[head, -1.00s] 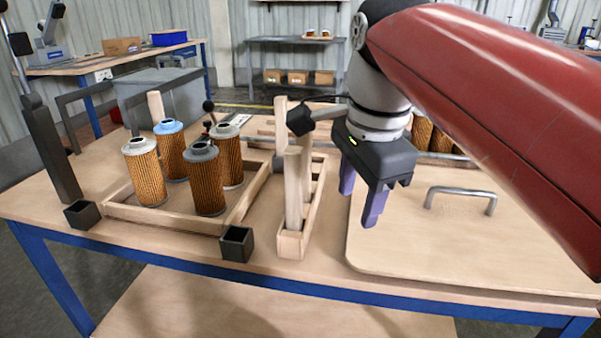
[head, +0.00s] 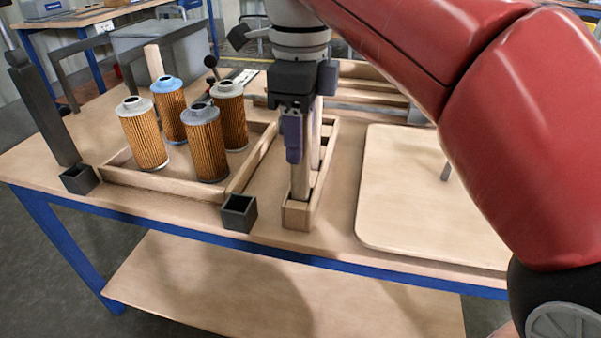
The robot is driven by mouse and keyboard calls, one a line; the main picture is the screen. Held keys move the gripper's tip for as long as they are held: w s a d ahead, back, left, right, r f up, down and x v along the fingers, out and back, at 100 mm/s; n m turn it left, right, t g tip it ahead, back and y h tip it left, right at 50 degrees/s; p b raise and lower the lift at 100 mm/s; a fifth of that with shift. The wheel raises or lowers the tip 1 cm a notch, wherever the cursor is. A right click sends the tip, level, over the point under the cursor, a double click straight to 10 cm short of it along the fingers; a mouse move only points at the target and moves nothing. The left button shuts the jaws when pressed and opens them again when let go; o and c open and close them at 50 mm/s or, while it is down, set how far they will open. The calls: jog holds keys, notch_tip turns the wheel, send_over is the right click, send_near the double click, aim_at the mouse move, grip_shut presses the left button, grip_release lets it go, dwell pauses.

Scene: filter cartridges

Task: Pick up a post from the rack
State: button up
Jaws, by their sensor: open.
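The rack (head: 297,215) is a narrow, light wooden trough standing on the table, with upright wooden posts in it. The nearest post (head: 299,183) stands upright at the rack's front end. My gripper (head: 293,150) points down over the front of the rack, with its purple fingers at the upper part of this post. The fingers are seen nearly edge-on, and one hides the other. They are open; I cannot tell whether they touch the post. The posts farther back are mostly hidden behind my gripper and wrist.
Left of the rack, a wooden tray (head: 182,189) holds several pleated filter cartridges (head: 206,148) and one post (head: 154,62). A dark square socket (head: 239,212) stands at the tray's near right corner. To the right lies a flat wooden board (head: 405,200) with a metal handle.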

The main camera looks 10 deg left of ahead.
jog(key=shift+f, duration=0.75)
grip_shut()
jog(key=shift+d+r, duration=0.1)
jog(key=shift+r, duration=0.05)
